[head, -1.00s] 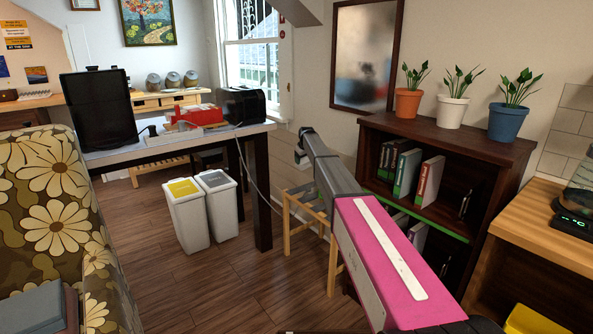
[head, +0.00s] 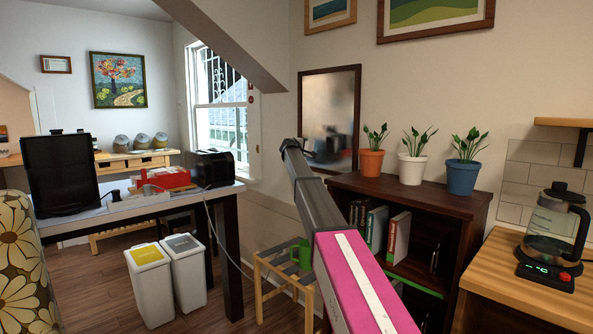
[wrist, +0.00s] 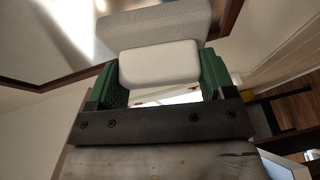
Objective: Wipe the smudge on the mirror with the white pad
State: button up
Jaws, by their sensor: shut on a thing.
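The mirror (head: 328,115) hangs on the wall above the bookcase in a dark frame; its glass also shows at the top of the wrist view (wrist: 60,35). Its surface looks cloudy with dark reflections; I cannot separate the smudge from them. In the wrist view, the white pad (wrist: 160,62) sits between the green fingers of my gripper (wrist: 162,75), which is shut on it. A broad grey block lies beyond the white part, overlapping the mirror's frame. In the head view, my arm's end is by the mirror's lower left edge; fingers and pad are hidden. Contact with the glass cannot be told.
The bookcase (head: 440,208) below the mirror carries an orange pot (head: 371,163), a white pot (head: 411,169) and a blue pot (head: 462,178) with plants. A sloping beam (head: 225,40) is above left. A wooden stool (head: 262,267) holds a green mug (head: 302,256).

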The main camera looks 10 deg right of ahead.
notch_tip(320, 180, up, 7)
jog(key=d+t, duration=0.1)
jog(key=shift+n, duration=0.3)
jog(key=shift+w+d+f, duration=0.1)
jog(key=shift+w+d, duration=0.35)
jog(key=shift+d, duration=0.4)
jog(key=shift+w+d+f, duration=0.1)
jog(key=shift+w+d, duration=0.3)
jog(key=shift+d, duration=0.4)
jog(key=shift+w+d, duration=0.45)
jog(key=shift+d, duration=0.4)
jog(key=shift+w+d, duration=0.55)
jog(key=shift+d, duration=0.2)
jog(key=shift+h, duration=0.3)
jog(key=shift+s+d, duration=1.2)
jog(key=shift+s, duration=0.4)
jog(key=shift+s+d, duration=1.2)
jog(key=shift+s, duration=0.45)
jog(key=shift+s+d, duration=1.2)
jog(key=shift+s, duration=0.4)
jog(key=shift+w, duration=0.1)
